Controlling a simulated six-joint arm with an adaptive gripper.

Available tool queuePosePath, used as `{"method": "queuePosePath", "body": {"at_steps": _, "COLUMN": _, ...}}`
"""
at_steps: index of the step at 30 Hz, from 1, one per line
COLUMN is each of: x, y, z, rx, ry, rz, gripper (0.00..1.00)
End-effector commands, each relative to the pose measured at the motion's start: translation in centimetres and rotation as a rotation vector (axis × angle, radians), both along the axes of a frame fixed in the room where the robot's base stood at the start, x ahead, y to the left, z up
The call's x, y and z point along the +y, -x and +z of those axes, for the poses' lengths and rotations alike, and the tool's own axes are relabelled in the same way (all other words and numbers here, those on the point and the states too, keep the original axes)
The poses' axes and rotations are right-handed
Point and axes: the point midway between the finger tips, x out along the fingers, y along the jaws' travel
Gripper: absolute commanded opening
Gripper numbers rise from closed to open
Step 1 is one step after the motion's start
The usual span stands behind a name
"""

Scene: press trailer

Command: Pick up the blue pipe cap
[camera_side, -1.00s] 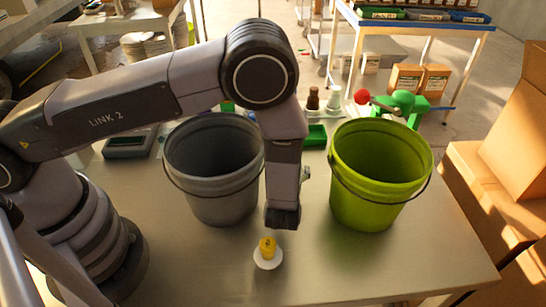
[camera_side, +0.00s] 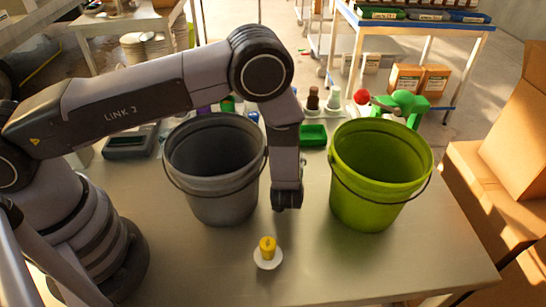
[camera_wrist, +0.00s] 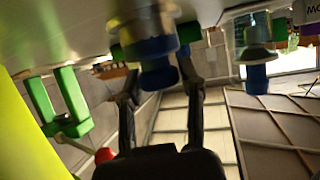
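In the wrist view a blue cap-like piece (camera_wrist: 152,48) with a green part hangs at the top centre, as the picture seems upside down. My gripper (camera_wrist: 160,80) is open, its two dark fingers apart below and to either side of this piece. I cannot tell how far the piece is from the fingertips. A second blue piece (camera_wrist: 257,68) with a pale, wider part is to the right. In the side view a small blue thing (camera_side: 253,117) shows behind the grey bucket; I cannot tell which piece it is. My fingers are hidden there behind my wrist.
A grey bucket (camera_side: 190,193) and a lime bucket (camera_side: 365,205) flank my wrist. A yellow piece (camera_side: 267,247) sits on a white disc (camera_side: 267,262) in front. A green tray (camera_side: 314,136) and a green item with a red ball (camera_side: 361,97) are behind. The front right table is clear.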

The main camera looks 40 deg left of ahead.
Motion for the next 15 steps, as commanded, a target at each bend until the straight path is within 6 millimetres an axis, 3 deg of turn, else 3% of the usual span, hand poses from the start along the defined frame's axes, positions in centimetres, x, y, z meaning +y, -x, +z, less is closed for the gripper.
{"method": "queuePosePath", "body": {"at_steps": 1, "x": 0.00, "y": 0.00, "z": 0.01, "rx": 0.000, "ry": 0.000, "rz": 0.000, "gripper": 0.27}}
{"method": "queuePosePath", "body": {"at_steps": 7, "x": 0.00, "y": 0.00, "z": 0.01, "rx": 0.000, "ry": 0.000, "rz": 0.000, "gripper": 0.01}}
{"method": "queuePosePath", "body": {"at_steps": 15, "x": -0.01, "y": -0.02, "z": 0.12, "rx": -0.001, "ry": 0.000, "rz": 0.000, "gripper": 0.00}}
